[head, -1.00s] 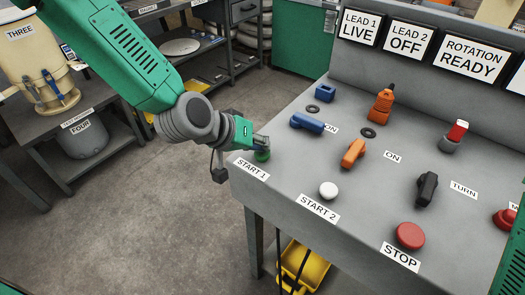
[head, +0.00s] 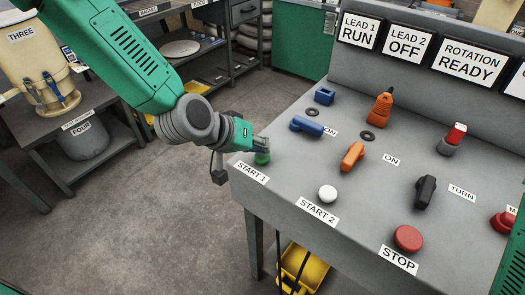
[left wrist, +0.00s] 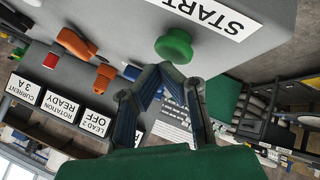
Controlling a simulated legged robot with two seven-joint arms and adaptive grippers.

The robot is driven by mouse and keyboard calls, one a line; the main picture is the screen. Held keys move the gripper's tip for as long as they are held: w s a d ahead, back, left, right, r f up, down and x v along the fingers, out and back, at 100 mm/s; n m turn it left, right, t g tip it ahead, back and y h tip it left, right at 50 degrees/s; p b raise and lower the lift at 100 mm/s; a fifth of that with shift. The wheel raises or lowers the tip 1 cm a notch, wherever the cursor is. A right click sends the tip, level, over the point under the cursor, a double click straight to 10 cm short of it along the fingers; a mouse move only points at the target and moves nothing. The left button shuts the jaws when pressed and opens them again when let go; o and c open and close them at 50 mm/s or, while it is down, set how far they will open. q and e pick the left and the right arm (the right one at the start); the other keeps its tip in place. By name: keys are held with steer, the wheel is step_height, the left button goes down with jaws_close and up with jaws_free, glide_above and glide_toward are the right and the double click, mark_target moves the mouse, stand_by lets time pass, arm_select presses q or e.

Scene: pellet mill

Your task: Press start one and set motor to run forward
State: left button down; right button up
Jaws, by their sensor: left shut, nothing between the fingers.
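The green START 1 button (head: 262,158) is at the left corner of the grey console. My left gripper (head: 263,146) is shut and empty, with its fingertips at the button. In the left wrist view the closed fingertips (left wrist: 165,68) are right beside the green button (left wrist: 173,46); I cannot tell whether they touch. The LEAD 1 sign (head: 357,31) reads RUN, and the ROTATION sign (head: 470,62) reads READY. A black knob (head: 426,192) sits beside the TURN label (head: 462,193). My right gripper is not in view.
A white START 2 button (head: 327,194) and a red STOP button (head: 408,238) line the front edge. Blue (head: 306,126) and orange (head: 353,156) handles stand further in, with an orange plug (head: 381,108) behind. A red knob (head: 503,223) is at the right.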

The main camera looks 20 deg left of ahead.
mark_target(261, 156)
arm_select(q)
steer(key=shift+r, duration=0.35)
step_height(261, 156, up, 5)
steer(key=p, duration=0.4)
steer(key=shift+r+p, duration=0.1)
steer(key=shift+p, duration=0.3)
